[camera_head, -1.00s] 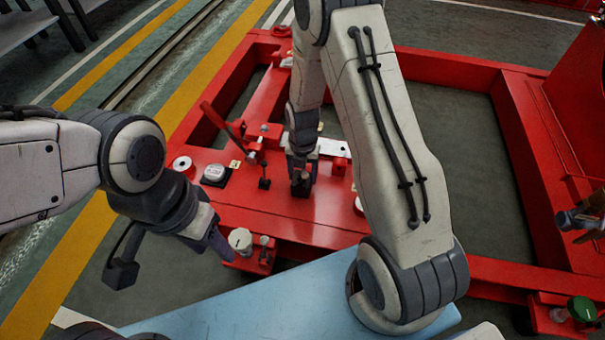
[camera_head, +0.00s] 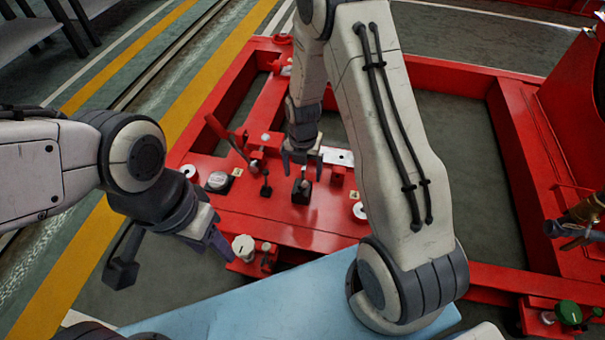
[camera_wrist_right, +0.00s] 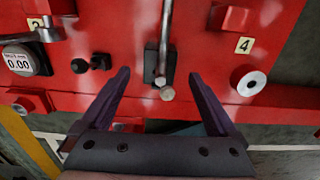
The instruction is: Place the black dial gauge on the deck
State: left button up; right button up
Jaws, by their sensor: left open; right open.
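A round gauge with a black rim and a pale face reading 0.00 (camera_wrist_right: 20,60) sits on the red deck (camera_wrist_right: 120,45) at the left of the right wrist view. In the head view, what looks like the same gauge (camera_head: 218,181) is at the deck's left. My right gripper (camera_head: 301,168) is open and empty above a small black block with an upright metal lever (camera_head: 302,190). In the right wrist view, that lever (camera_wrist_right: 163,65) stands between and beyond the open fingers (camera_wrist_right: 159,75). My left gripper (camera_head: 222,243) is open near the deck's front left.
A white ring fitting (camera_head: 360,211) lies right of the lever, and another (camera_head: 188,171) at far left. A red lever (camera_head: 226,135) rises behind the gauge. A white knob (camera_head: 243,246) stands beside my left gripper. A light blue surface (camera_head: 270,300) is in front.

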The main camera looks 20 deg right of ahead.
jog(key=s+a+r+m+p, duration=0.2)
jog(key=a+r+m, duration=0.15)
jog(key=r, duration=0.45)
jog(key=s+a+r+m+p, duration=0.1)
jog(key=s+a+r+m, duration=0.2)
jog(key=r, duration=0.4)
pick_arm(q)
notch_tip(320, 180, up, 4)
jog(key=shift+r, duration=0.2)
pick_arm(e)
jog(key=s+a+r+m, duration=0.3)
jog(key=s+r+m, duration=0.2)
jog(key=s+m, duration=0.2)
jog(key=s+a+r+m+y, duration=0.1)
jog(key=s+a+r+m, duration=0.3)
jog(key=s, duration=0.7)
notch_tip(320, 180, up, 2)
jog(key=m, duration=0.4)
jog(key=shift+s+a+r, duration=0.15)
jog(key=shift+s+a, duration=0.15)
jog(key=shift+s, duration=0.1)
jog(key=shift+r+m, duration=0.1)
jog(key=shift+m, duration=0.15)
